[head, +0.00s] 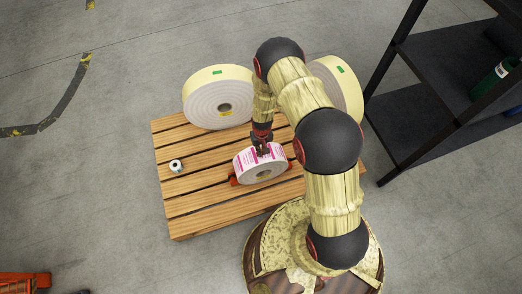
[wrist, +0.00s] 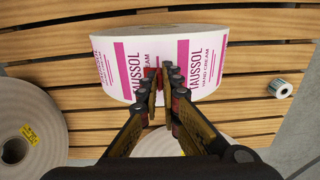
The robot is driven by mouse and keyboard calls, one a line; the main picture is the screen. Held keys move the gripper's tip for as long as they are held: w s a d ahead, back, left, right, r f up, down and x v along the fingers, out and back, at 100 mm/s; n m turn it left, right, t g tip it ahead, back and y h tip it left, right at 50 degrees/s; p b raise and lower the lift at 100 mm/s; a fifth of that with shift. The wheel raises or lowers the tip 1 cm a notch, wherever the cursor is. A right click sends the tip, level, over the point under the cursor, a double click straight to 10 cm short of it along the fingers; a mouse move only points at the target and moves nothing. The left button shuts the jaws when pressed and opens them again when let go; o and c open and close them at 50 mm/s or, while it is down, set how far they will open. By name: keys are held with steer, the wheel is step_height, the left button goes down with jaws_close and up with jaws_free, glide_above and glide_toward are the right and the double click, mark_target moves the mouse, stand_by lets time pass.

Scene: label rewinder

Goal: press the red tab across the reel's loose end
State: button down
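The label reel (head: 247,167), white with pink printed labels, rests upright in a red cradle (head: 233,181) on the wooden pallet. In the wrist view, its printed face (wrist: 205,62) lies right before my fingers. My gripper (wrist: 161,84) is at the middle of that face, fingers close together with a narrow gap. A small red piece, seemingly the red tab (wrist: 159,76), shows between the fingertips. It appears held at or very near the label surface; contact is unclear. The reel's loose end is hard to make out behind the fingers.
Two large cream reels (head: 217,97) (head: 340,88) stand at the pallet's back. A small roll (head: 175,166) sits on the pallet's left; it also shows in the wrist view (wrist: 281,88). A dark shelf (head: 430,75) stands right. The pallet's front left (head: 195,207) is clear.

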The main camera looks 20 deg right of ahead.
steer(key=c, duration=2)
jaws_free()
steer(key=shift+o, duration=0.2)
step_height(320, 180, up, 12)
steer(key=shift+s+d, duration=0.1)
steer(key=shift+s, duration=0.05)
